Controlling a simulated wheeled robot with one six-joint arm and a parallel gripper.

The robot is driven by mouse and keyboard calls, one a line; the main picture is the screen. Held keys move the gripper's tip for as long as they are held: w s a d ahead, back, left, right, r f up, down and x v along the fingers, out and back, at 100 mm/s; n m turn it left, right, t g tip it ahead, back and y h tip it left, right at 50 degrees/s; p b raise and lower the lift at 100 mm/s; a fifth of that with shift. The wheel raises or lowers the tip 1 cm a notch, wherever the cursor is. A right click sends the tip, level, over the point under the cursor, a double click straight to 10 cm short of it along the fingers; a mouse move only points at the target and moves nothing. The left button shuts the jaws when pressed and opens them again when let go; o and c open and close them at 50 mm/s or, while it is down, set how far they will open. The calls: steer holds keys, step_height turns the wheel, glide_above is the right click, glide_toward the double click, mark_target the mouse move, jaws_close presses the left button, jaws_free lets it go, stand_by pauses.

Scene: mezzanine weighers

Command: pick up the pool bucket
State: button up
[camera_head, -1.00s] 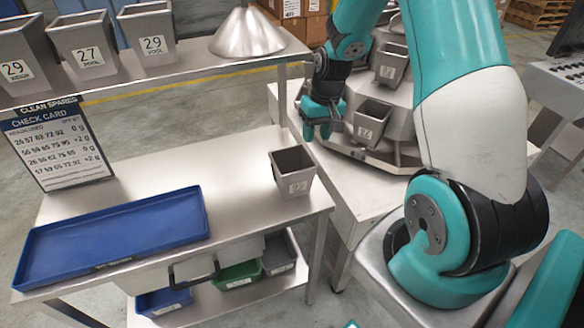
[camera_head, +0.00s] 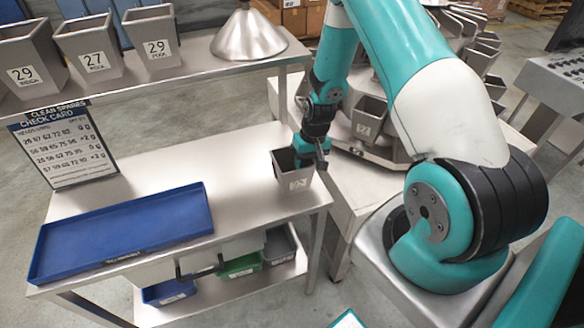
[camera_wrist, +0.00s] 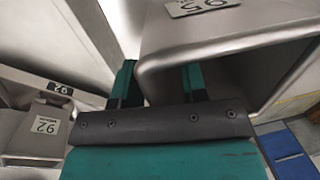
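A small square steel bucket (camera_head: 294,176) with a number plate stands on the steel table near its right edge. Its wording is too small to read, so I cannot confirm it is the pool bucket. My gripper (camera_head: 311,152) is at the bucket's right rim, pointing down. In the wrist view my gripper (camera_wrist: 160,85) has its two teal fingers apart, with the bucket wall (camera_wrist: 160,45) between them. The right finger is inside the bucket's mouth and the left finger outside. I cannot tell if either finger touches the wall.
Steel buckets marked 29 (camera_head: 28,65), 27 (camera_head: 90,50) and 29 (camera_head: 150,42) stand on the shelf above with a steel cone (camera_head: 249,38). A blue tray (camera_head: 125,232) lies at the table's left. The weigher (camera_head: 375,150), holding several buckets, is at the right.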

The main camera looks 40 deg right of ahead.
steer(key=shift+f, duration=0.2)
stand_by(0.3)
jaws_close()
steer(key=shift+r, duration=0.1)
